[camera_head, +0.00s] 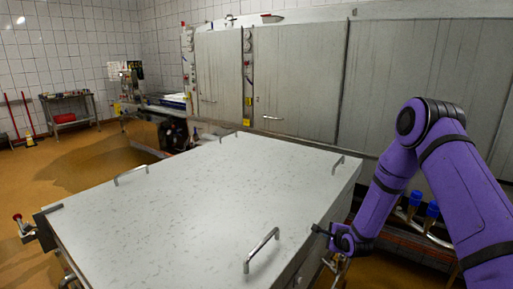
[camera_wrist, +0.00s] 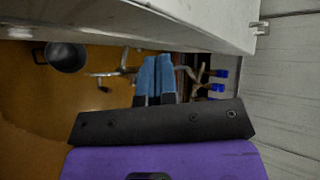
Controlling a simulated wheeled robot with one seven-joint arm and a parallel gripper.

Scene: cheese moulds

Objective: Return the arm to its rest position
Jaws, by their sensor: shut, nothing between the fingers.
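My purple arm reaches in from the right in the head view, bent at the elbow. Its end, my gripper (camera_head: 318,230), is beside the near right edge of the large pale table-like vat cover (camera_head: 190,195). In the wrist view my gripper (camera_wrist: 156,60) shows two blue fingers lying together, shut with nothing between them. The underside or side of a pale metal body (camera_wrist: 190,22) is close above the fingers in that view. I cannot tell from these views whether the gripper touches it.
Metal handles (camera_head: 262,250) stand up from the cover. Blue-capped pipe fittings (camera_head: 432,209) are behind my arm, with grey metal cabinets (camera_head: 300,80) beyond. A dark bucket (camera_wrist: 66,57) stands on the orange floor. Open floor lies at the left (camera_head: 90,165).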

